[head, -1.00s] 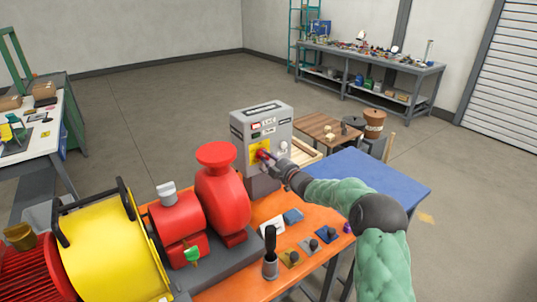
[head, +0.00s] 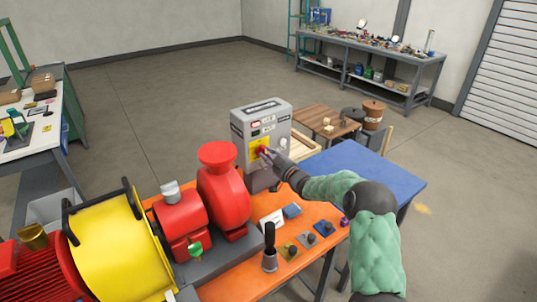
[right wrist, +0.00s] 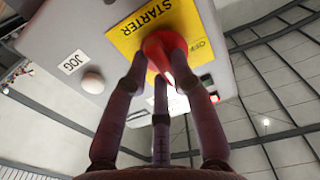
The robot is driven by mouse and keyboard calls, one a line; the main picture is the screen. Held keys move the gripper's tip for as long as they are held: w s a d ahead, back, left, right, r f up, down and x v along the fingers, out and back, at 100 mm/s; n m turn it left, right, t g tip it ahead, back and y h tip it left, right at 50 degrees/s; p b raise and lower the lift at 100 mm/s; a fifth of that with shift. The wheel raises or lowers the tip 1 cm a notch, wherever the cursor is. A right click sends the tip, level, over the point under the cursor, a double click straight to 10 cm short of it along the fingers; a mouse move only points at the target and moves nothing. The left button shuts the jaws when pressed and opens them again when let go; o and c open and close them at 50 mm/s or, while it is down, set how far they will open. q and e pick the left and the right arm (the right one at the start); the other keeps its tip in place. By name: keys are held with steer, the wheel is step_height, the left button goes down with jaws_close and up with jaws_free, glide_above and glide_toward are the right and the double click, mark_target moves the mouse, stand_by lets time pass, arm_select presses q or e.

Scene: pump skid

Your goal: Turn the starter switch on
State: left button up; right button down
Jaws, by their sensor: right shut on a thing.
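The grey starter box (head: 240,130) stands upright at the back of the orange bench. Its front has a yellow plate (head: 257,143) with a red rotary switch (head: 263,151). In the right wrist view the yellow plate (right wrist: 133,30) reads STARTER, and an OFF label sits beside the red knob (right wrist: 165,46). My right gripper (head: 267,153) is at the switch. In the right wrist view its fingers (right wrist: 163,80) are closed around the red knob. The fingers hide part of the knob, and I cannot tell which position it points to. My left gripper is not in view.
A white JOG button (right wrist: 93,83) sits beside the yellow plate. A red pump (head: 222,190) and yellow guard (head: 118,240) stand left of my right arm. A black-handled lever (head: 269,245) rises near the bench front. A blue tabletop (head: 375,175) lies to the right.

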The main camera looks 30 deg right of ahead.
steer(key=shift+f+m, duration=0.1)
steer(key=shift+m, duration=0.2)
steer(key=c, duration=1)
jaws_free()
steer(key=shift+c, duration=0.2)
steer(key=shift+s, duration=0.1)
steer(key=s, duration=1.1)
steer(key=shift+s+d, duration=0.4)
steer(key=shift+d, duration=0.05)
